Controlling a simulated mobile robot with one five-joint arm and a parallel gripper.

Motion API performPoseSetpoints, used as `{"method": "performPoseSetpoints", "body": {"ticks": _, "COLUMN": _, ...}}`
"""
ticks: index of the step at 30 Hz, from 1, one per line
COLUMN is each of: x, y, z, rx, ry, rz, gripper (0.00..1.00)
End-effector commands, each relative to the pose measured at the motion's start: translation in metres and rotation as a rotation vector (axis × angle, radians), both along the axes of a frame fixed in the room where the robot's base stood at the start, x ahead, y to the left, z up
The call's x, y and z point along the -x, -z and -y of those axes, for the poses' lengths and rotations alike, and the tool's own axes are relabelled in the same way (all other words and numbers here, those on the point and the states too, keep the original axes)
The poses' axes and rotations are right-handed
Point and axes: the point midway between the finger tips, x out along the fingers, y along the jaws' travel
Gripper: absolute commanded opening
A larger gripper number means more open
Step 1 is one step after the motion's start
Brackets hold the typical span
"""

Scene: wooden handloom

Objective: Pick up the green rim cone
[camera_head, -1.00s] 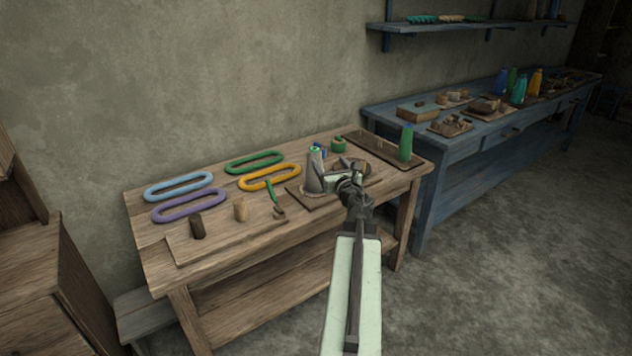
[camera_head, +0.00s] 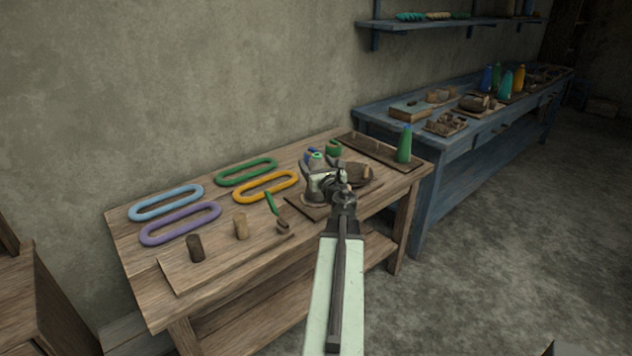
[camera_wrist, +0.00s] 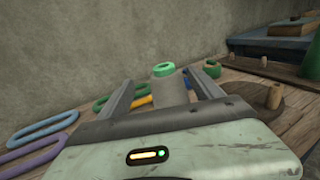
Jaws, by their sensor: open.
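The green rim cone (camera_head: 316,157) is a grey cone with a green ring at its top. It stands on the wooden table, partly hidden behind my gripper (camera_head: 323,172) in the head view. In the wrist view the grey cone (camera_wrist: 171,90), with its green rim on top, shows between the two open fingers of my gripper (camera_wrist: 160,78). The jaws hold nothing that I can see. I cannot tell whether either finger touches the cone, and its base is hidden in the wrist view.
A green spool (camera_head: 334,148) and a blue object (camera_head: 309,155) are close behind the cone. Yellow (camera_head: 266,186), green (camera_head: 246,171), light-blue (camera_head: 165,202) and purple (camera_head: 180,223) loops lie left.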

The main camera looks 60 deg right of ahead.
Motion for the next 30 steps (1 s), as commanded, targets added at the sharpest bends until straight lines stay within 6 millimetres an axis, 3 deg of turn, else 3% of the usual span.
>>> {"method": "performPoseSetpoints", "body": {"ticks": 5, "x": -0.001, "y": 0.0, "z": 0.01, "rx": 0.0, "ry": 0.007, "rz": 0.0, "gripper": 0.75}}
{"method": "performPoseSetpoints", "body": {"ticks": 13, "x": -0.031, "y": 0.001, "z": 0.042, "rx": 0.0, "ry": 0.009, "rz": 0.0, "gripper": 0.75}}
{"method": "performPoseSetpoints", "body": {"ticks": 20, "x": -0.033, "y": 0.001, "z": 0.044, "rx": 0.0, "ry": 0.011, "rz": 0.0, "gripper": 0.75}}
{"method": "performPoseSetpoints", "body": {"ticks": 23, "x": -0.033, "y": 0.001, "z": 0.044, "rx": 0.0, "ry": 0.011, "rz": 0.0, "gripper": 0.53}}
{"method": "performPoseSetpoints", "body": {"ticks": 28, "x": -0.033, "y": 0.001, "z": 0.044, "rx": 0.0, "ry": 0.011, "rz": 0.0, "gripper": 0.06}}
{"method": "performPoseSetpoints", "body": {"ticks": 30, "x": -0.033, "y": 0.001, "z": 0.044, "rx": 0.0, "ry": 0.011, "rz": 0.0, "gripper": 0.0}}
